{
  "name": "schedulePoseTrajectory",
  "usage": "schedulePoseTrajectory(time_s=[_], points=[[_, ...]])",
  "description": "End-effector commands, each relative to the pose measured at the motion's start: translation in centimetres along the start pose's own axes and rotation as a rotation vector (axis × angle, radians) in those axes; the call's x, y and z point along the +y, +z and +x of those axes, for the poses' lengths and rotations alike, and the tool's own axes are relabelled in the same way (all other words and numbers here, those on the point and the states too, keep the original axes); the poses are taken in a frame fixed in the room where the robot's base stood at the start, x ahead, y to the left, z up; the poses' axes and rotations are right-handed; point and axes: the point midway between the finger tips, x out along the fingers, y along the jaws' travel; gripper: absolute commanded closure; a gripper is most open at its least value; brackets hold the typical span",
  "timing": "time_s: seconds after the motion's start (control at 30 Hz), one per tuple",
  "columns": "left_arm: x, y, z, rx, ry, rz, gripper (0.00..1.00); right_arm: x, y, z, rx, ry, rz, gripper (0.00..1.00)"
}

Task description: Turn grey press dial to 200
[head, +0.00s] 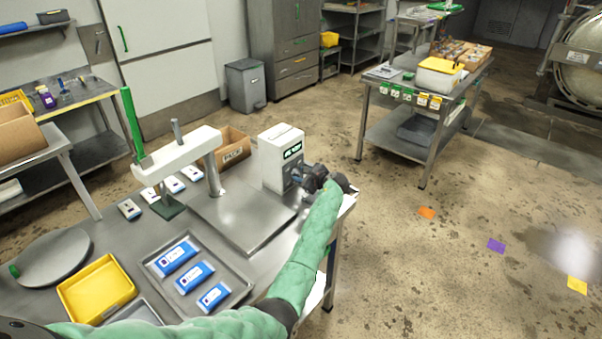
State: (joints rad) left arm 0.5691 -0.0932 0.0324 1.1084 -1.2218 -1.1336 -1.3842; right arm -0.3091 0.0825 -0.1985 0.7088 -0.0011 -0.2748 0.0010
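A white press control box (280,155) with a small dark display with green characters (293,150) stands at the far right of the steel table. The digits are too small to read. My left gripper (303,178), dark grey on a green-sleeved arm, is at the lower front of this box, below the display. The grey dial is not clear; the gripper covers that part of the box. I cannot tell whether the fingers touch or grip it. The white press head (180,155) with a green lever (132,122) stands left of the box. My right gripper is not in view.
A steel tray (231,272) with blue-and-white packs lies on the table, beside a yellow bin (96,289) and a round grey plate (53,257). A cardboard box (234,148) stands behind the press. Another steel table (373,112) stands at the back right, with clear floor between.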

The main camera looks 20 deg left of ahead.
Motion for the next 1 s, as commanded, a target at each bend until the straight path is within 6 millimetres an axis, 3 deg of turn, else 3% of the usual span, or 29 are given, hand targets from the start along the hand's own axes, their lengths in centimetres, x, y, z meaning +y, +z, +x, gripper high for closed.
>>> schedulePoseTrajectory(time_s=[0.37, 0.57, 1.0], points=[[0.0, 0.0, 0.6, 0.001, -0.001, -0.001, 0.65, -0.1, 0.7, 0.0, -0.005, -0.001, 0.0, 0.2], [0.0, 0.0, 0.6, 0.001, -0.001, -0.001, 1.0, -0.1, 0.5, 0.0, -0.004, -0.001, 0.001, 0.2], [0.3, -0.2, 0.7, 0.0, -0.022, -0.051, 1.0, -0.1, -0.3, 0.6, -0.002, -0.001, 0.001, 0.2]])
